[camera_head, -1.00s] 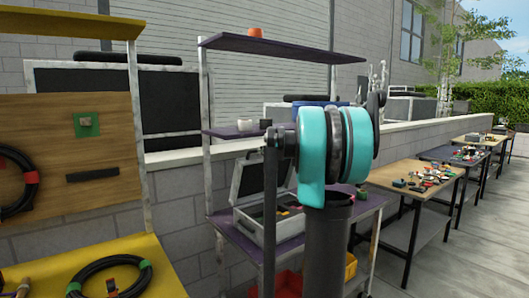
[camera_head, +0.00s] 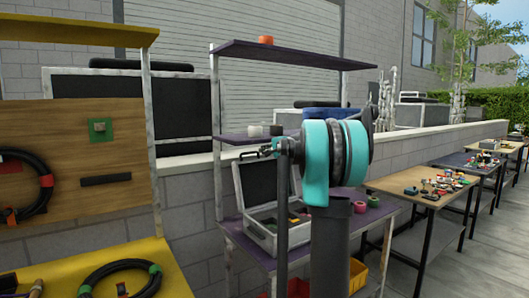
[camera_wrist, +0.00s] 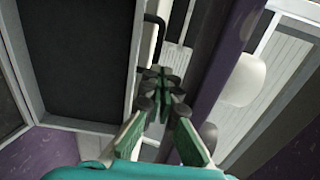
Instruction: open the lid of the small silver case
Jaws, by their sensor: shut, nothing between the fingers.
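The small silver case (camera_head: 262,240) stands on the purple lower shelf. Its lid (camera_head: 240,188) stands raised, showing a dark inner face. In the wrist view, a dark, silver-framed panel that looks like the lid (camera_wrist: 132,70) fills the left side, with a black handle (camera_wrist: 157,22) at its edge. My gripper (camera_head: 262,151) is near the lid's top edge in the head view. In the wrist view its fingertips (camera_wrist: 160,78) are together and empty, beside the panel's edge and close to the handle. Contact cannot be told. My arm hides the case's right part.
The purple middle shelf (camera_head: 235,137) with small rolls is close above the lid. A white cylinder (camera_wrist: 243,80) is right of my fingers in the wrist view. A rack post (camera_head: 217,130) stands left of the case. Pink and green rolls (camera_head: 359,207) sit to the right.

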